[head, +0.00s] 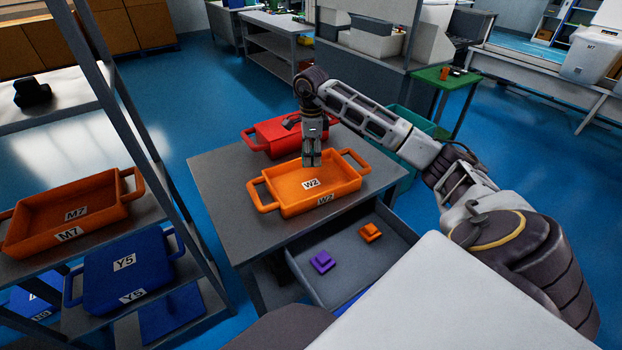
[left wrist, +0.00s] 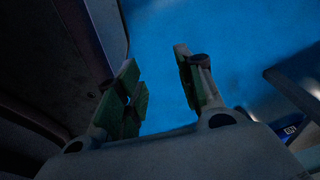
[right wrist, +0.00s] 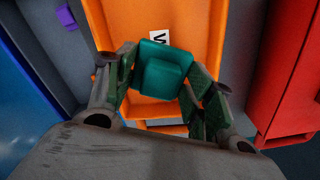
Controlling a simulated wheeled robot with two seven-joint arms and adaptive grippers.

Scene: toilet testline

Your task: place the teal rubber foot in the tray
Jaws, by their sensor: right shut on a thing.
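The teal rubber foot (right wrist: 162,72) is between the fingers of my right gripper (right wrist: 163,85), which is shut on it. In the right wrist view it is above the orange tray (right wrist: 207,20); the gap below it cannot be judged. In the head view the orange tray, labelled W2 (head: 330,198), sits on a grey table, and my right gripper (head: 312,160) points down over its far side. The foot is hardly visible there. My left gripper (left wrist: 165,95) shows only in the left wrist view, fingers apart and empty, above blue floor.
A red tray (head: 262,136) sits behind the orange one. An open drawer (head: 345,262) below holds a purple piece (head: 322,262) and an orange piece (head: 371,232). A rack (head: 148,140) with orange and blue trays stands at the left.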

